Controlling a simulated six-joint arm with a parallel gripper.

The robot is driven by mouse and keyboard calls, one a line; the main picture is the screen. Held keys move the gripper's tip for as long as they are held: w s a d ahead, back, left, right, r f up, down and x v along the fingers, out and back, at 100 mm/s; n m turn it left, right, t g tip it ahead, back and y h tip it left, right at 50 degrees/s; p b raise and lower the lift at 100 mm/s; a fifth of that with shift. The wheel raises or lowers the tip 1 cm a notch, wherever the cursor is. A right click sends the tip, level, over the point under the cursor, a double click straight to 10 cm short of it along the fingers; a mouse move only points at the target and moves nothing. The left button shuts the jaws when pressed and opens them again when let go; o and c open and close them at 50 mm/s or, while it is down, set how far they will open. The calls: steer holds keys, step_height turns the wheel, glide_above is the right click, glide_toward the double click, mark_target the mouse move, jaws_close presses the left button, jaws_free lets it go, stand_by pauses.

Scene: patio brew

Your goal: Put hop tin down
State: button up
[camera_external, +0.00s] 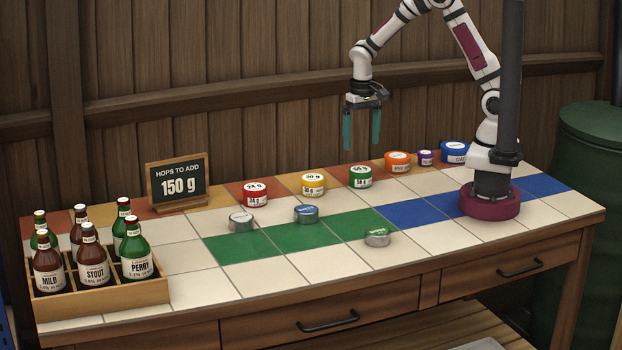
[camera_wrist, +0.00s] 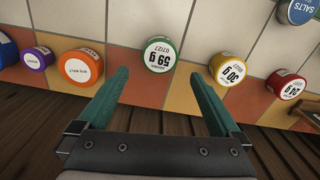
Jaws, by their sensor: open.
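My gripper (camera_external: 361,146) is open and empty, with teal fingers pointing down, raised above the back of the table. In the wrist view its fingertips (camera_wrist: 160,75) are spread wide on either side of a green tin. This green tin (camera_external: 360,177) stands on the tiles with a white "59 g" label, and it also shows in the wrist view (camera_wrist: 160,54). A yellow tin (camera_external: 313,184) marked 30 g and a red tin (camera_external: 256,194) marked 24 g stand to its left in the external view. The gripper touches none of them.
Orange (camera_external: 397,162), purple (camera_external: 426,157) and blue (camera_external: 454,152) tins stand at the back right. Silver-lidded tins (camera_external: 241,221), (camera_external: 306,214), (camera_external: 377,237) sit nearer the front. A chalkboard (camera_external: 178,184) reads "HOPS TO ADD 150 g". A bottle crate (camera_external: 105,297) fills the front left.

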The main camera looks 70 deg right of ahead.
steer(key=s+a+r, duration=0.3)
steer(key=s+r, duration=0.6)
steer(key=s, duration=0.1)
steer(key=s+a+r+n+y, duration=0.1)
steer(key=s+a+n, duration=0.1)
steer(key=s, duration=1.2)
steer(key=shift+a+r+y, duration=0.4)
steer(key=shift+a, duration=0.25)
